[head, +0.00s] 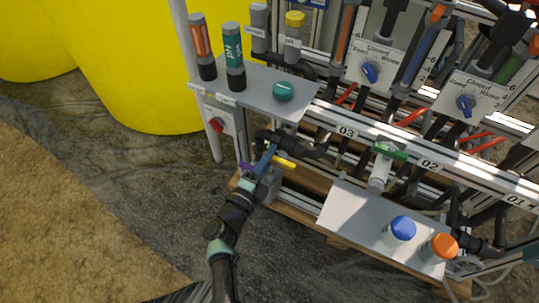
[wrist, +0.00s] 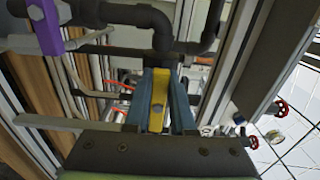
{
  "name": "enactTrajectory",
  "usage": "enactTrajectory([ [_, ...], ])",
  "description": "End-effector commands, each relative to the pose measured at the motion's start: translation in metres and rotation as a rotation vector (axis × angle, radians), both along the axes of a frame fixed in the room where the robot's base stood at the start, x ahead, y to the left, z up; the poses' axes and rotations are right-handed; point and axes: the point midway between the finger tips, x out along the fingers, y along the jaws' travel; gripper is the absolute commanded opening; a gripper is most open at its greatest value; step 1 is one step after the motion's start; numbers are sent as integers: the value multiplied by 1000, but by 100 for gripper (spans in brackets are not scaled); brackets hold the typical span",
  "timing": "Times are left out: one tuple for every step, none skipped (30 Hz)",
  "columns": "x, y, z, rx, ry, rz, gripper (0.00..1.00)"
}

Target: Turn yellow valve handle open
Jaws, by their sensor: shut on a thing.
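The yellow valve handle (head: 285,162) sits on dark pipework at the lower left of the skid, below the label 03. My gripper (head: 268,156) reaches it from the front left, and its blue fingers lie over the handle's left part. In the wrist view the yellow handle (wrist: 158,98) lies lengthwise between the two blue fingers of my gripper (wrist: 162,85), which are shut on it. The fingers hide the handle's sides and its pivot.
A purple handle (wrist: 46,27) is close on the left in the wrist view. A grey shelf (head: 255,84) with bottles is above my gripper. A white shelf (head: 355,215) with blue-capped (head: 401,228) and orange-capped (head: 440,247) bottles is at right. A green handle (head: 390,151) is farther right.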

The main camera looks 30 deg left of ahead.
Motion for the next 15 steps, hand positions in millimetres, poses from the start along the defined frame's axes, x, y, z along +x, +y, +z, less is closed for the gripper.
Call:
enactTrajectory([
  [-1,-1,-1,-5,2,-2,0],
  [-1,-1,-1,-4,2,-2,0],
  [-1,-1,-1,-4,2,-2,0],
  [-1,-1,-1,-4,2,-2,26],
  [-1,-1,-1,-4,2,-2,32],
  [-1,-1,-1,-4,2,-2,39],
  [-1,-1,-1,-3,2,-2,44],
  [-1,-1,-1,-3,2,-1,50],
  [-1,-1,-1,-3,1,-1,52],
  [0,-1,-1,-2,1,-1,52],
  [0,-1,-1,-2,1,-1,52],
  [0,-1,-1,-2,1,-1,52],
  [0,0,-1,-1,1,-1,52],
  [0,-1,-1,-1,1,-1,52],
  [0,0,0,-1,1,-1,52],
])
